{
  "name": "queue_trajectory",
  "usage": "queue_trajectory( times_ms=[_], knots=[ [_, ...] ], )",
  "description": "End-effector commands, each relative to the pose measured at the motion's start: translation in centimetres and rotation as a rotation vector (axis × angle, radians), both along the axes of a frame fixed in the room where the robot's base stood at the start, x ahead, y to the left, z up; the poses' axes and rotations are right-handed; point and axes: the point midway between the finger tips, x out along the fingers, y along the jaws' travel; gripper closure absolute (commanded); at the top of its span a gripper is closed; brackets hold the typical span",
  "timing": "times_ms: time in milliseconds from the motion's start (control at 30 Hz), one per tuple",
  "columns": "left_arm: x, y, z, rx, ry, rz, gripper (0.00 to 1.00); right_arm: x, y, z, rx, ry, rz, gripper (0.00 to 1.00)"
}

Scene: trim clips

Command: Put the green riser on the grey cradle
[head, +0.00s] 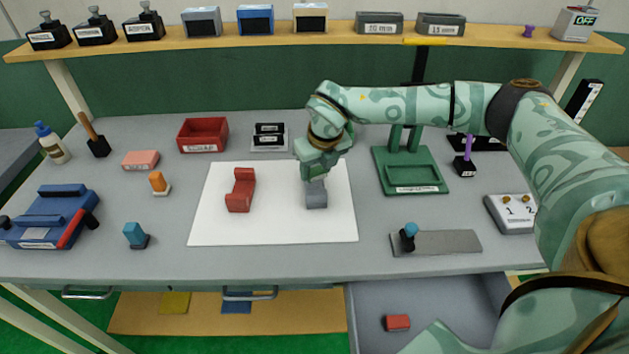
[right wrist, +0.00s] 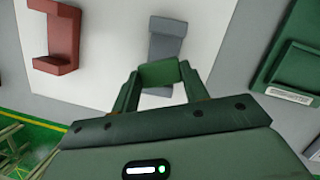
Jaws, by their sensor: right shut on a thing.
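The grey cradle (head: 316,196) stands on the white sheet in the middle of the table; it also shows in the right wrist view (right wrist: 166,40), partly hidden behind the riser. My right gripper (head: 318,176) is right over the cradle in the head view. It is shut on the green riser (right wrist: 159,73), which sits between the fingertips in the right wrist view. In the head view the riser blends with the green gripper. I cannot tell whether riser and cradle touch. My left gripper is not in view.
A red cradle (head: 240,190) stands on the white sheet (head: 275,222) to the left. A green press-like stand (head: 410,170) is to the right. A grey plate (head: 447,243) with a blue-topped knob lies at front right. An open drawer (head: 370,310) holds a red block (head: 397,322).

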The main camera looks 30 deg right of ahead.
Motion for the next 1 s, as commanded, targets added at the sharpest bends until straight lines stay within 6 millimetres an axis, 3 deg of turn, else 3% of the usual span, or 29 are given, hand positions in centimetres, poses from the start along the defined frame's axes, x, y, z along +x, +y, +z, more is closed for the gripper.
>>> queue_trajectory(
  times_ms=[167, 367, 733, 767, 800, 1000],
  knots=[
    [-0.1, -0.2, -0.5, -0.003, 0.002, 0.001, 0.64, 0.8, -0.3, -1.2, 0.0, 0.0, 0.001, 0.77],
    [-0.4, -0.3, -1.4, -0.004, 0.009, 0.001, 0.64, 0.9, -0.4, -4.2, 0.0, 0.002, 0.001, 0.77],
    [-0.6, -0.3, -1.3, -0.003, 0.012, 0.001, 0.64, 0.9, -0.4, -4.5, 0.0, 0.0, 0.001, 0.77],
    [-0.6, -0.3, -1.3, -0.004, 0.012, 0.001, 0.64, 0.9, -0.4, -4.5, 0.0, 0.0, 0.001, 0.47],
    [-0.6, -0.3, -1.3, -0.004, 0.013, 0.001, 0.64, 0.9, -0.4, -4.5, 0.0, 0.0, 0.001, 0.36],
    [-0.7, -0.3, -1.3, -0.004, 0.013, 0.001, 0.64, 0.9, -0.4, -4.4, 0.0, 0.0, 0.001, 0.34]
  ],
)
